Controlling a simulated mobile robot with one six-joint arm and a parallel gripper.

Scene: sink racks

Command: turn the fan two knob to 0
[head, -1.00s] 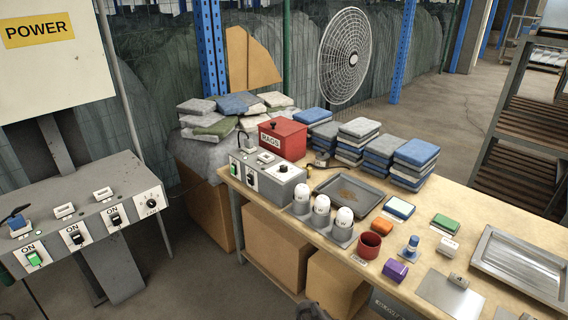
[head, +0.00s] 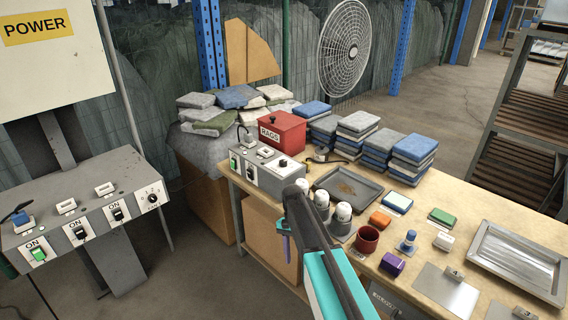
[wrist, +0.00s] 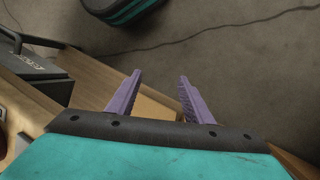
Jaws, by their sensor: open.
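A dark knob (head: 152,198) sits on a white dial plate at the right end of the grey panel on the left. Another dark knob (head: 283,163) is on top of the grey control box (head: 275,177) on the table. Neither carries a readable fan label, so I cannot tell which is fan two, nor its exact setting. My gripper (head: 287,250) hangs in front of the table's near edge, pointing down, right of the panel and apart from both knobs. Its purple fingers are spread and empty in the wrist view (wrist: 160,76).
The panel also has several ON switches, one green (head: 38,254). On the table (head: 330,233) are a red RAGS box (head: 283,133), white-capped items, a red cup (head: 367,240) and trays. A fan (head: 344,48) stands behind. Floor between panel and table is clear.

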